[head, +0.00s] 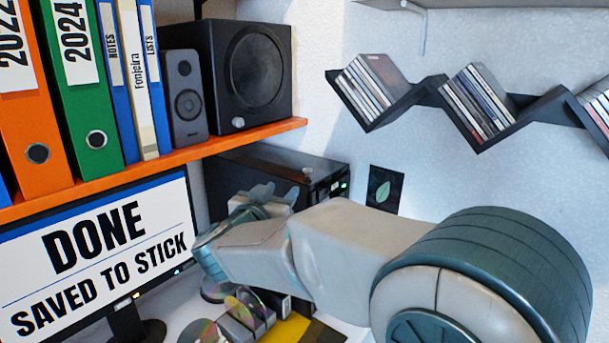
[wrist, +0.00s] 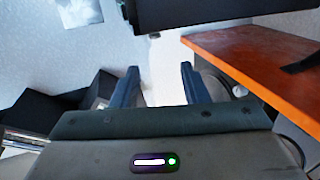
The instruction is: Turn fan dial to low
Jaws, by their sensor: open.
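A black case (head: 265,180) stands under the orange shelf in the head view. A small pale knob (head: 307,173), which looks like the fan dial, is at its upper front edge. In the wrist view the knob (wrist: 154,35) sticks out from the edge of the dark case (wrist: 225,10). My gripper (head: 277,193) is in front of the case, left of the knob in the head view. In the wrist view my gripper (wrist: 160,68) is open and empty, with the knob beyond and between its fingertips, apart from them. Dial markings and setting cannot be read.
The orange shelf (head: 225,140) runs above the case, bearing a black speaker (head: 250,70) and binders; it shows close at right in the wrist view (wrist: 250,70). A zigzag disc shelf (head: 425,95) hangs right. A monitor (head: 95,250) and discs are below.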

